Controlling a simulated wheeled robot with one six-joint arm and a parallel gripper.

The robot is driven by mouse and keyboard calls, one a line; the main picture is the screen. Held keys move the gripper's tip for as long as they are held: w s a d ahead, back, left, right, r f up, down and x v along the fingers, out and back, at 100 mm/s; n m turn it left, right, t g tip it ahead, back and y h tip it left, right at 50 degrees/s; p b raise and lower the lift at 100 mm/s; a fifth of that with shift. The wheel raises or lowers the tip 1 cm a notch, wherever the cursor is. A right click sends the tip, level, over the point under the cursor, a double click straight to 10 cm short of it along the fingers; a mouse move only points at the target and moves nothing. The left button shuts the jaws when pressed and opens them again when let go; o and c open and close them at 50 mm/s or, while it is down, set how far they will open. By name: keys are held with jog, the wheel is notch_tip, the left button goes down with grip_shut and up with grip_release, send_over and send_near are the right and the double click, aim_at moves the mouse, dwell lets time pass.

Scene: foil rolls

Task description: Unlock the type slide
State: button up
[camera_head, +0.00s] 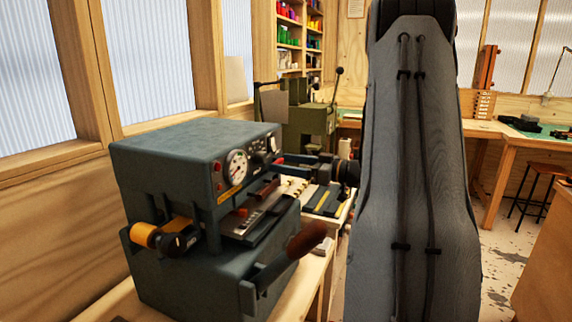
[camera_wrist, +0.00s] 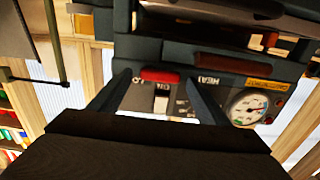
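A dark blue-grey foil press (camera_head: 165,155) stands on the bench at left. Its type slide (camera_head: 240,228), a pale plate with a small red part (camera_head: 242,212), lies in the opening below the head. A dark red handle (camera_head: 265,188) sits just above it; a similar handle shows in the wrist view (camera_wrist: 230,62). My gripper (camera_head: 290,161) is at the right end of the press's front panel. In the wrist view my gripper (camera_wrist: 158,76) is open, with a red bar (camera_wrist: 160,76) between and beyond its fingertips. I cannot tell whether they touch it.
A gauge (camera_wrist: 247,107) and a switch (camera_wrist: 161,100) are on the panel close to the fingers. A brown-gripped lever (camera_head: 306,238) sticks out at the press's lower right. An orange foil roll (camera_head: 146,235) is at its left. A green machine (camera_head: 308,122) stands behind.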

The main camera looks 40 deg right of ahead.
jog(key=b+v, duration=0.2)
jog(key=v, duration=0.5)
jog(key=shift+s+d, duration=0.15)
jog(key=shift+s, duration=0.15)
dwell(0.6)
